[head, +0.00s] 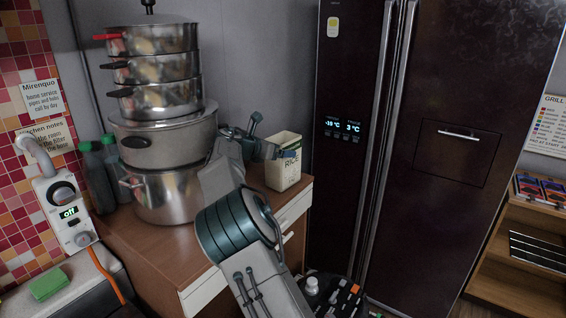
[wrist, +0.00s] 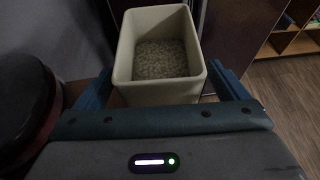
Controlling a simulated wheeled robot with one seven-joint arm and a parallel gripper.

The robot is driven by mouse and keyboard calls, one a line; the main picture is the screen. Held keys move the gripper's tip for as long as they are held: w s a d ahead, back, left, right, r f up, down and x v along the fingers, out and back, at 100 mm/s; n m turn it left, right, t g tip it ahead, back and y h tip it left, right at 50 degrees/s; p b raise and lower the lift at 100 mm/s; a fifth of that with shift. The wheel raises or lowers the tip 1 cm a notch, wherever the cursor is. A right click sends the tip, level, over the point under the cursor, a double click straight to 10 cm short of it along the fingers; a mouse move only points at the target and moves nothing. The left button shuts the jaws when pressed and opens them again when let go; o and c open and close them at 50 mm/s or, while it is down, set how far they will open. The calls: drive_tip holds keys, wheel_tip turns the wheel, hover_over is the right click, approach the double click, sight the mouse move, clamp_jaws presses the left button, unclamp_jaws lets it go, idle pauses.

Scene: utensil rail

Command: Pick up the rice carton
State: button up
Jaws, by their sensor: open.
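The rice carton (head: 284,168) is a cream, open-topped box marked "RICE", upright at the right end of the brown cabinet top. In the wrist view the carton (wrist: 160,85) shows from above with rice grains inside. The gripper is open; I cannot tell whether either finger touches the carton.
A tall stack of steel pots (head: 160,120) stands left of my arm on the cabinet top (head: 135,235). A dark fridge (head: 430,130) rises right of the carton. Green-capped bottles (head: 97,170) stand behind the pots at left.

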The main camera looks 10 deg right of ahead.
drive_tip(key=x, duration=0.2)
drive_tip(key=shift+w+d+f, duration=0.15)
drive_tip(key=shift+d, duration=0.05)
drive_tip(key=c, duration=1.9)
clamp_jaws()
drive_tip(key=shift+r, duration=0.2)
